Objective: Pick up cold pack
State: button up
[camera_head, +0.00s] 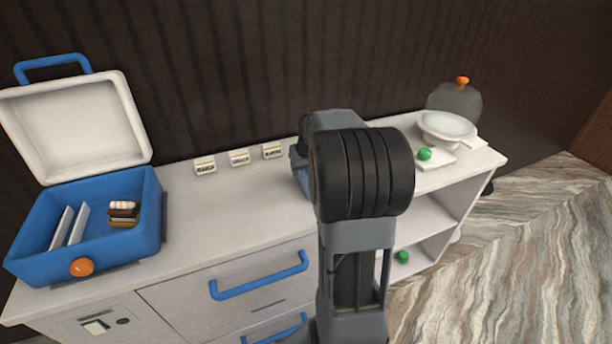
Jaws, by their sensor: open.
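A blue cooler box (131,244) with its white-lined lid (75,127) raised stands at the left end of the counter. Two thin white slabs stand tilted inside it, a left slab (61,227) and a right slab (78,224). They look like cold packs, but I cannot tell for certain. A stack of brown, white and yellowish pieces (123,212) sits to their right in the box. My arm rises through the middle of the view, well right of the cooler. My gripper's fingers do not show; the arm hides that area.
Three small label cards, including the middle card (239,158), stand along the counter's back. A white bowl (447,126), a green item (424,154) and an orange-knobbed dome (456,98) are at the right. Blue drawer handles (260,283) project in front. Counter beside the cooler is clear.

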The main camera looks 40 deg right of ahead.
jog(key=shift+f, duration=0.2)
dwell(0.3)
jog(key=shift+c, duration=0.4)
grip_shut()
